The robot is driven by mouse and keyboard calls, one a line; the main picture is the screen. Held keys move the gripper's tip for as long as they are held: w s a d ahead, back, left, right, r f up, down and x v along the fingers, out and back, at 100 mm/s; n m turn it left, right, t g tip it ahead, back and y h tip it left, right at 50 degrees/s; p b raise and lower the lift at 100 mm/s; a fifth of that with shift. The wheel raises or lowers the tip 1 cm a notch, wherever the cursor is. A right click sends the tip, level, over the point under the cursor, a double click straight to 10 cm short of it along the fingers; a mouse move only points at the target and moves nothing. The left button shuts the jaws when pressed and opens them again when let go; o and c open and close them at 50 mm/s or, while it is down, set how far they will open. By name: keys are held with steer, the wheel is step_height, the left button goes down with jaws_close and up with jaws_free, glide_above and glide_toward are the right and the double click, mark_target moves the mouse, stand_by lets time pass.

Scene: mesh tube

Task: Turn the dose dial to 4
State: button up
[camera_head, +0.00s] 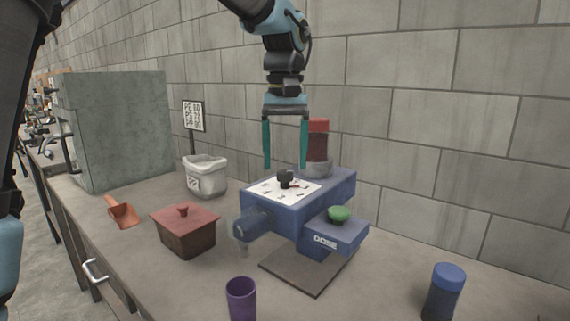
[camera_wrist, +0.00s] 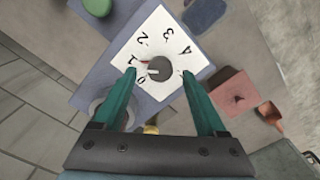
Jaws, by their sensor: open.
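The dose dial is a black knob (camera_head: 285,178) on a white numbered plate (camera_head: 262,187) on top of the blue dosing machine (camera_head: 345,190). In the wrist view the knob (camera_wrist: 159,69) has a red mark (camera_wrist: 147,63) on the side toward the 1. The numbers 0 to 4 run around the plate, with the 4 (camera_wrist: 184,49) at the upper right. My gripper (camera_head: 285,167) is open, pointing down above the knob. In the wrist view its fingertips (camera_wrist: 158,74) lie on either side of the knob, apart from it.
A green button (camera_head: 340,214) sits on the machine's front block marked DOSE. A red-topped canister (camera_head: 318,145) stands behind my gripper. A red lidded box (camera_head: 186,232), white bin (camera_head: 205,177), orange scoop (camera_head: 123,213), purple cup (camera_head: 241,298) and blue jar (camera_head: 443,292) stand around it.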

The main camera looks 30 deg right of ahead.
steer(key=shift+f, duration=1.15)
jaws_close()
